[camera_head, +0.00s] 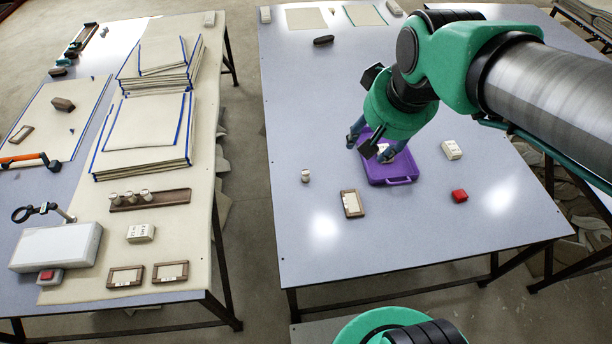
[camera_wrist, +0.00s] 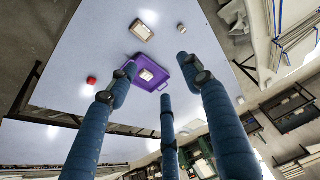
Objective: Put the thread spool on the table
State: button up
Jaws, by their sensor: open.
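A small pale thread spool (camera_head: 305,175) stands on the right grey table (camera_head: 300,235), left of the purple tray. It also seems to show in the wrist view (camera_wrist: 181,28), near the tip of one finger, though too small to be sure. My gripper (camera_head: 371,150) is over the purple tray (camera_head: 400,176); its blue fingers are spread and hold nothing. In the wrist view the fingers (camera_wrist: 156,75) stand apart around the tray (camera_wrist: 137,62), which has a whitish block (camera_wrist: 150,74) in it. In the head view my fingers partly hide the tray's contents.
On the right table are a framed card (camera_head: 352,203), a red block (camera_head: 459,196), a white block (camera_head: 452,149) and a dark item (camera_head: 323,39). The left table holds cloth stacks (camera_head: 140,120) and a brown rack (camera_head: 175,197) with spools. The right table's front is clear.

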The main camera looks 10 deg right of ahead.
jog(key=w+a+f+g+p, duration=0.1)
jog(key=w+a+f, duration=0.15)
jog(key=w, duration=0.75)
jog(key=g+p, duration=0.4)
send_over(306, 172)
notch_tip(306, 172, down, 35)
jog(key=shift+m, duration=0.4)
jog(key=shift+f, duration=0.2)
jog(key=shift+f+b, duration=0.7)
jog(key=shift+f, duration=3.5)
